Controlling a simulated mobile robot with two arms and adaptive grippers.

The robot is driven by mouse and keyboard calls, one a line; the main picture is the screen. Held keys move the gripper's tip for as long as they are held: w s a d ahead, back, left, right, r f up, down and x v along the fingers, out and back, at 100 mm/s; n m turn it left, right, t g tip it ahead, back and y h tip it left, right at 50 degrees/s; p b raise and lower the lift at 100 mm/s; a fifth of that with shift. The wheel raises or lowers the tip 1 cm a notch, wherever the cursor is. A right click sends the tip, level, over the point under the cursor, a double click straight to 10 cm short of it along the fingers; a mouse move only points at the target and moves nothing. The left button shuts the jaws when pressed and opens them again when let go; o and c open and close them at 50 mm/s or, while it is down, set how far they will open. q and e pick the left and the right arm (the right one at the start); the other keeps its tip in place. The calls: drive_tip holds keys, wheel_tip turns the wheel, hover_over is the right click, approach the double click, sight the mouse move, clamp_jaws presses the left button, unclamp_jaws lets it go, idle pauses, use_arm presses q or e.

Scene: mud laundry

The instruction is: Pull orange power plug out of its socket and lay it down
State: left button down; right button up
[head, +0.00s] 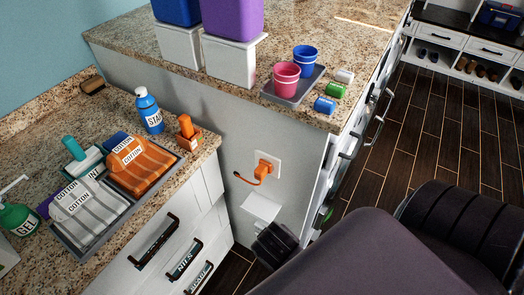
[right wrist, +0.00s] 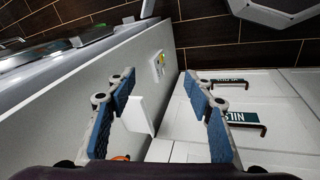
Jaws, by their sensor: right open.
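The orange power plug (head: 265,167) sits in a white wall socket (head: 276,159) on the grey panel, with a short orange cord hanging to its left. In the right wrist view a small bit of orange (right wrist: 121,158) shows at the bottom edge, probably the plug, mostly cut off. My right gripper (head: 276,243) is below the plug and a white ledge, apart from both. The right wrist view shows its blue-padded fingers (right wrist: 158,80) spread open with nothing held. My left gripper is not in view.
A white ledge (head: 260,207) sticks out below the socket; it also shows in the right wrist view (right wrist: 138,115). White drawers (head: 180,240) stand close at left. A tray (head: 290,88) with cups is on the counter above.

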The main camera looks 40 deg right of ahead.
drive_tip(key=w+d+h, duration=0.2)
drive_tip(key=h, duration=0.2)
drive_tip(key=n+t+h, duration=0.3)
drive_tip(key=t+h, duration=0.2)
drive_tip(key=h, duration=0.5)
approach(257, 177)
drive_tip(key=x, duration=0.3)
drive_tip(key=shift+a+r, duration=0.25)
drive_tip(key=shift+d, duration=0.1)
drive_tip(key=shift+p+x, duration=0.5)
drive_tip(key=shift+x, duration=4)
drive_tip(key=shift+s+f, duration=0.1)
drive_tip(key=shift+f, duration=0.15)
clamp_jaws()
